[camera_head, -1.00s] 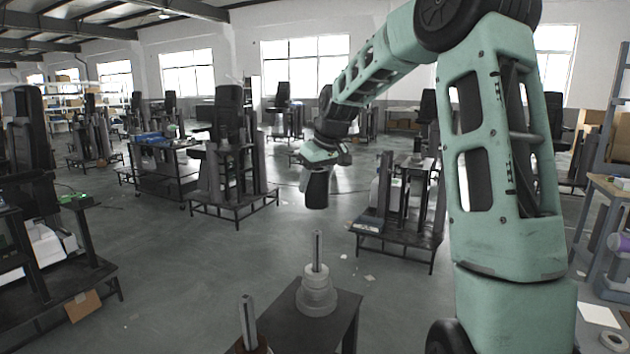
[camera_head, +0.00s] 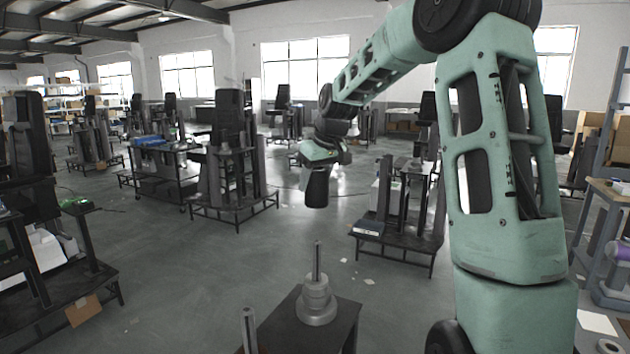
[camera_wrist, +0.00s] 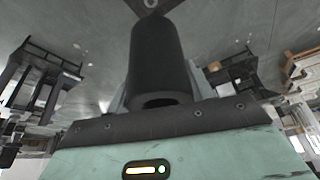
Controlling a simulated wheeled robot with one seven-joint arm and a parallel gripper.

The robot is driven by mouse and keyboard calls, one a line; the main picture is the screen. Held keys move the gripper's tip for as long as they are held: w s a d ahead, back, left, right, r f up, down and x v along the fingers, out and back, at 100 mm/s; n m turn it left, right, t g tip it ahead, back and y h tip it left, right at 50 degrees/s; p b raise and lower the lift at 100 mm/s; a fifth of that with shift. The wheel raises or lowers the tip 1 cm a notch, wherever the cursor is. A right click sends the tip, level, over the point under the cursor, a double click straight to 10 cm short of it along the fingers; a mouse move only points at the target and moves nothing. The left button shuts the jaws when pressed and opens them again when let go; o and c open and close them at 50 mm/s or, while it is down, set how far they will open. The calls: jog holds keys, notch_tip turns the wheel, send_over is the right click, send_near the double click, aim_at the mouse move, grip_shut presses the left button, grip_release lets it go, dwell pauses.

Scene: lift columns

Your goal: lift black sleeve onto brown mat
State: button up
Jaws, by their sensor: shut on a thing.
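The black sleeve (camera_head: 317,188) hangs upright from my gripper (camera_head: 322,157), clear of everything below. My gripper is shut on it. In the wrist view the sleeve (camera_wrist: 157,55) is a dark cylinder with its open near end towards the camera; the finger contact is mostly hidden. Below it in the head view, a small dark table (camera_head: 340,312) carries a stepped stack of grey rings (camera_head: 317,302) around a thin upright post (camera_head: 317,260). A second post (camera_head: 249,328) stands nearer, its base cut off by the lower edge. I cannot make out a brown mat.
A dark workstation (camera_head: 400,238) with columns stands right of the sleeve, and another (camera_head: 235,190) stands to the left. A blue-grey bench (camera_head: 612,190) is at the far right. Open floor (camera_head: 190,290) lies left of the small table.

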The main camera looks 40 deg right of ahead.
notch_tip(320, 180, up, 12)
jog(key=p, duration=0.8)
jog(key=shift+f+p, duration=0.25)
jog(key=shift+p, duration=0.1)
dwell(1.0)
jog(key=shift+f, duration=0.1)
